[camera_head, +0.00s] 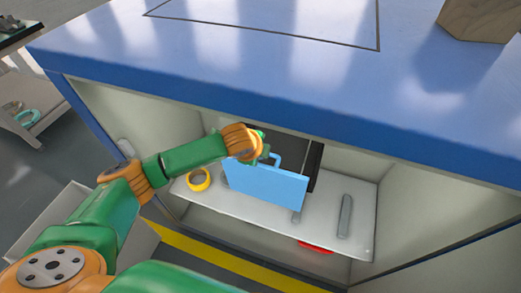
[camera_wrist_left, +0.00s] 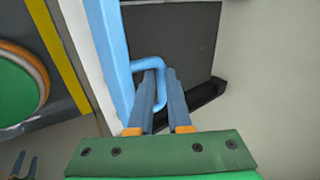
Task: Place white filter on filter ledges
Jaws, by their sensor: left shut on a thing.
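My left gripper (camera_head: 266,152) is inside the cabinet, at the top of an upright light-blue panel (camera_head: 268,184) with a loop handle (camera_head: 277,158). In the left wrist view, the fingers (camera_wrist_left: 165,88) are shut on the blue handle (camera_wrist_left: 155,64), and the panel (camera_wrist_left: 110,50) shows nearly edge-on at left. A dark grey plate (camera_head: 285,145) stands behind the panel; it also shows in the wrist view (camera_wrist_left: 180,40). A black strip (camera_wrist_left: 205,105) runs along its lower edge. I cannot make out a white filter or identify filter ledges.
The white shelf (camera_head: 325,222) holds a yellow ring (camera_head: 199,179) at left and a grey bar (camera_head: 345,216) at right. A red item (camera_head: 315,247) shows below it. The blue cabinet top (camera_head: 270,65) overhangs the opening. A wooden block (camera_head: 480,20) stands on top.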

